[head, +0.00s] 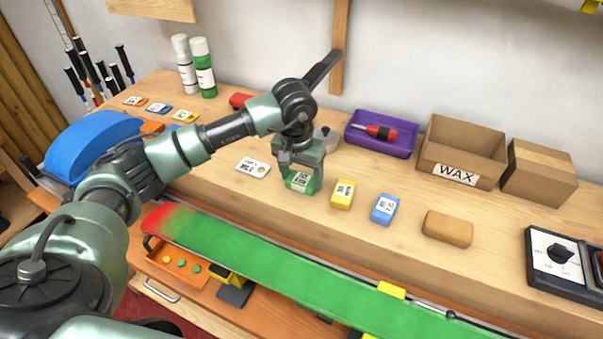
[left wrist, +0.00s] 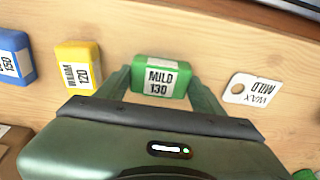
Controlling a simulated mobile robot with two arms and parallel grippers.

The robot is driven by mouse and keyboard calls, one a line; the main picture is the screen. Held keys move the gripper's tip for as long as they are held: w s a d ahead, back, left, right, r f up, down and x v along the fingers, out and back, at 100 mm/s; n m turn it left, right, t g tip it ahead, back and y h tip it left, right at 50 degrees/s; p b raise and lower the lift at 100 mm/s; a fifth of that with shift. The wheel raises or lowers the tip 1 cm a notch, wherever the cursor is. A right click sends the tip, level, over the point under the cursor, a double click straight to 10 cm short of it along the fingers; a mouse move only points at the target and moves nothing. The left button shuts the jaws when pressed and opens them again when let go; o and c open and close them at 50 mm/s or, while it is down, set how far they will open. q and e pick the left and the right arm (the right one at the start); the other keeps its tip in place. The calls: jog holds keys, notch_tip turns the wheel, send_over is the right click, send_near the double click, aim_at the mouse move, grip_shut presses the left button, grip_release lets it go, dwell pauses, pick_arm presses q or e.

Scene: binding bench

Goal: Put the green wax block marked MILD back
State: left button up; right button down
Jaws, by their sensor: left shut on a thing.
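The green wax block (head: 300,182) is labelled MILD 130 in the left wrist view (left wrist: 160,77). My left gripper (head: 302,172) is shut on it, with one finger on each side of the block. The block is at or just above the bench top; I cannot tell if it touches. A white tag (head: 253,168) lies flat to the left of the block, and in the left wrist view (left wrist: 252,90) it reads WAX MILD. My right gripper is not in view.
A yellow block (head: 342,194), a blue block (head: 384,209) and a tan block (head: 447,228) stand to the right. Behind are a purple tray (head: 412,146) with a red tool and a cardboard box marked WAX (head: 490,155). A green ski (head: 290,276) runs along the front.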

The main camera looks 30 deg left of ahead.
aim_at(299, 184)
pick_arm(q)
jog(key=shift+f, duration=0.1)
jog(key=o, duration=1.3)
jog(key=shift+r, duration=0.5)
notch_tip(299, 184, up, 11)
jog(key=s+b, duration=0.1)
jog(key=b, duration=0.2)
jog(key=shift+s, duration=0.4)
jog(key=shift+d, duration=0.1)
